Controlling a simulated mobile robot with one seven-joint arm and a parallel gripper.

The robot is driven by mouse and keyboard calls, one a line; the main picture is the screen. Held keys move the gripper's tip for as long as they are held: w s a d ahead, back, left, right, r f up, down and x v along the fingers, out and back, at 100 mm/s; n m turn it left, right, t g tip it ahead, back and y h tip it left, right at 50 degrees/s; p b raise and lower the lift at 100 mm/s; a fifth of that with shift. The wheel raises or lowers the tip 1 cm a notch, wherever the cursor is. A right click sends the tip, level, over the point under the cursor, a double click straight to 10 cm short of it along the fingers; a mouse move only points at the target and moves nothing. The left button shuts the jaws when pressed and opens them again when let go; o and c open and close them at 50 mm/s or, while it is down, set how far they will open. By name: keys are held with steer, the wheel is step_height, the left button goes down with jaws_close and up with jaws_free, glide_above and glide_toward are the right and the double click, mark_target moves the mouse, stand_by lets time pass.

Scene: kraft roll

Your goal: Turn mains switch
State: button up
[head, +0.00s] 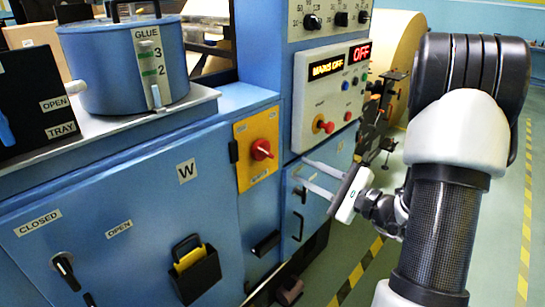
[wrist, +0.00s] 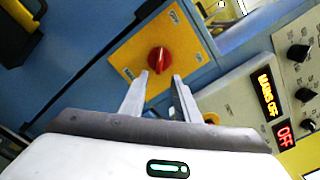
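The mains switch is a red rotary knob (head: 262,149) on a yellow plate (head: 243,178) on the blue machine front. In the wrist view the red knob (wrist: 158,59) sits just beyond the fingertips, roughly between them, on the yellow plate (wrist: 190,32). My gripper (head: 301,172) is open and empty, its two pale fingers pointing at the plate from the right. It also shows in the wrist view (wrist: 160,75), fingers apart, with the knob not visibly gripped. The display (head: 327,67) reads "MAINS OFF", and a second display (head: 361,52) reads "OFF".
A grey control panel (head: 312,104) with a red knob and buttons stands right of the switch. A blue glue pot (head: 110,70) stands on the ledge at left. A black holder (head: 195,275) juts from the lower door. Green floor is open at right.

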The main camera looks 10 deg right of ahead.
mark_target(269, 154)
steer(key=x, duration=1.1)
steer(key=shift+w+a, duration=0.2)
steer(key=shift+w, duration=0.1)
steer(key=shift+c, duration=0.4)
jaws_close()
